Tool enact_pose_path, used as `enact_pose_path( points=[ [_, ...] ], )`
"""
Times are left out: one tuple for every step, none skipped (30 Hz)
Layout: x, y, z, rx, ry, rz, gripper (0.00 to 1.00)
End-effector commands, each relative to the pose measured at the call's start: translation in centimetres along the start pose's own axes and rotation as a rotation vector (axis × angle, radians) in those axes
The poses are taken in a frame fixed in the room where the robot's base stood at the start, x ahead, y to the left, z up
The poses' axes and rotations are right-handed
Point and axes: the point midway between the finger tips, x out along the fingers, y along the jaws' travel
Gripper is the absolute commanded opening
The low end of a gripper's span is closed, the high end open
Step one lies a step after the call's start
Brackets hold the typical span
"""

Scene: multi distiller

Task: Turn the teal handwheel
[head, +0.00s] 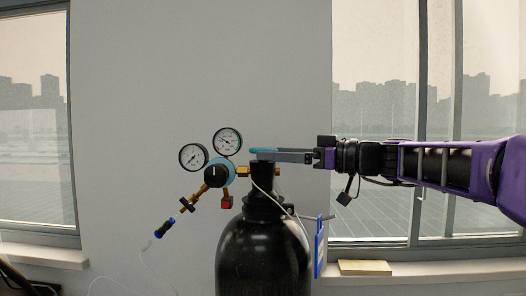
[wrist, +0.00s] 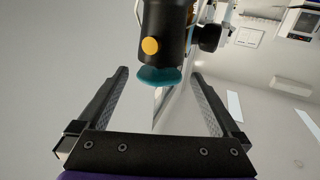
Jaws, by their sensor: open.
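The teal handwheel (head: 262,150) sits on top of the black gas cylinder (head: 262,250), partly hidden behind my gripper finger. In the wrist view the handwheel (wrist: 159,78) shows as a scalloped teal rim on the black cylinder neck (wrist: 165,30). My gripper (head: 258,153) reaches in level from the right, its finger at the height of the handwheel. In the wrist view my gripper (wrist: 160,74) is open, with one finger on each side of the handwheel. Gaps show on both sides, and nothing is held.
Two round gauges (head: 193,156) and a blue regulator (head: 218,173) with brass fittings stand left of the cylinder neck. A thin hose hangs over the cylinder. A blue-edged tag (head: 320,246) hangs at its right. A yellow block (head: 364,267) lies on the right window sill.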

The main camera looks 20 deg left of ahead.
Motion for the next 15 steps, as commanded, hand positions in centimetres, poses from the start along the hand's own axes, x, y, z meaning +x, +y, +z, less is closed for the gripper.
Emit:
enact_pose_path(
  points=[
    [1.0, -0.1, -0.1, 0.001, 0.0, -0.003, 1.0],
    [1.4, -0.1, -0.1, 0.0, 0.0, -0.003, 1.0],
    [2.0, -0.1, -0.1, 0.001, 0.0, -0.002, 1.0],
    [2.4, 0.0, -0.1, 0.001, 0.0, -0.002, 1.0],
    [2.7, 0.0, -0.1, 0.001, 0.0, -0.002, 1.0],
    [3.1, 0.0, -0.1, 0.001, 0.0, -0.001, 1.0],
    [3.3, 0.0, -0.1, 0.0, 0.0, -0.001, 1.0],
    [3.5, 0.0, -0.1, 0.0, 0.0, -0.001, 1.0],
    [3.7, 0.0, -0.1, 0.0, 0.0, 0.0, 1.0],
    [3.8, 0.0, -0.1, 0.0, 0.0, 0.0, 1.0],
    [3.9, 0.0, 0.0, -0.001, 0.0, 0.001, 1.0],
    [3.9, 0.0, 0.0, -0.001, 0.0, 0.001, 1.0],
    [4.0, 0.0, 0.0, -0.001, 0.0, 0.001, 1.0],
    [4.0, 0.0, 0.0, -0.001, 0.0, 0.001, 1.0],
    [4.0, 0.0, 0.0, -0.001, 0.0, 0.001, 1.0]
  ],
)
